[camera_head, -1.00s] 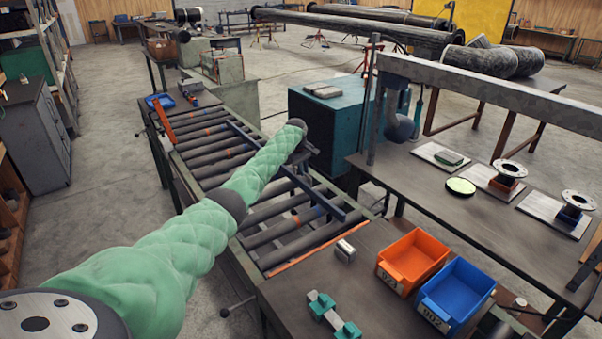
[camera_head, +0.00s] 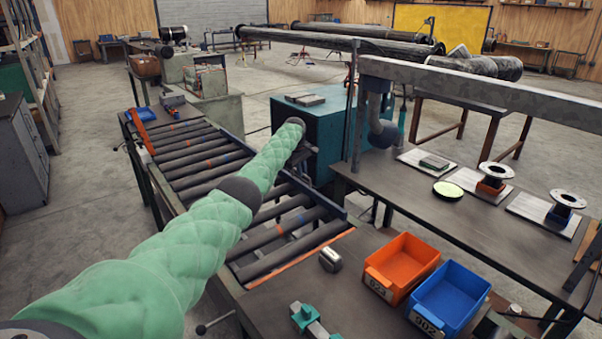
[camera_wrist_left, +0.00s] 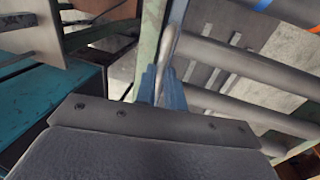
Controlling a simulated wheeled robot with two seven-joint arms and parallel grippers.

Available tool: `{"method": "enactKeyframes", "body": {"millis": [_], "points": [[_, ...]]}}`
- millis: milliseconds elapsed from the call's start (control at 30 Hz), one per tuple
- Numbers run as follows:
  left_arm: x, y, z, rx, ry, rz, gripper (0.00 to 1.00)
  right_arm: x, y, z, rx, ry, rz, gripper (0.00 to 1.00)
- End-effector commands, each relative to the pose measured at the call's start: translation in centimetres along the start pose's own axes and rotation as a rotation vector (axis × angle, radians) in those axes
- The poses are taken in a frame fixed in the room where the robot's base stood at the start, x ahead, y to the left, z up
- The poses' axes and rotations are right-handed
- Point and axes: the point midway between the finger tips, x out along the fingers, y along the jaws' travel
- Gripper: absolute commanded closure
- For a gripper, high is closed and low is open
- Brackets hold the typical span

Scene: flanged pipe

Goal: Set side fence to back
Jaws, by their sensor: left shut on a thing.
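The roller conveyor (camera_head: 205,158) runs back from the work table at left of centre. My right gripper is not in view.
A teal cabinet (camera_head: 325,125) stands close to the right of the gripper. A side table (camera_head: 400,190) with flanged parts stands at right.

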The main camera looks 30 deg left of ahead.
Motion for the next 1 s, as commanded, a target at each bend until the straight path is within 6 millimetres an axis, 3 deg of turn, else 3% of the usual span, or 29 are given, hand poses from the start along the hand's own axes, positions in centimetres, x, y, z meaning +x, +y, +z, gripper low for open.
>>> {"method": "enactKeyframes", "body": {"millis": [167, 200, 300, 667, 767, 1000], "points": [[-0.1, 0.0, -0.1, -0.001, 0.000, 0.000, 1.00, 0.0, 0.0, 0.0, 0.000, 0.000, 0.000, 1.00], [-0.1, 0.0, -0.1, -0.001, 0.000, 0.000, 0.81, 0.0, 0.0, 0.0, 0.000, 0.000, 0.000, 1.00], [-0.1, 0.0, -0.1, -0.001, 0.000, 0.000, 0.67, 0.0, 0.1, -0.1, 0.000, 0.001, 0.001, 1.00], [-0.4, 0.0, 0.0, 0.000, 0.000, 0.002, 0.67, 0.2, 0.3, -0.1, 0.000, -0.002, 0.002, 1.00], [-1.3, 0.0, -0.1, 0.000, 0.000, 0.002, 0.67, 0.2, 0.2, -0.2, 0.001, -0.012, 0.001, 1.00], [-4.7, -0.1, -0.1, 0.000, 0.001, 0.001, 0.67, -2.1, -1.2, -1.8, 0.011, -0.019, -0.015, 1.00]]}}
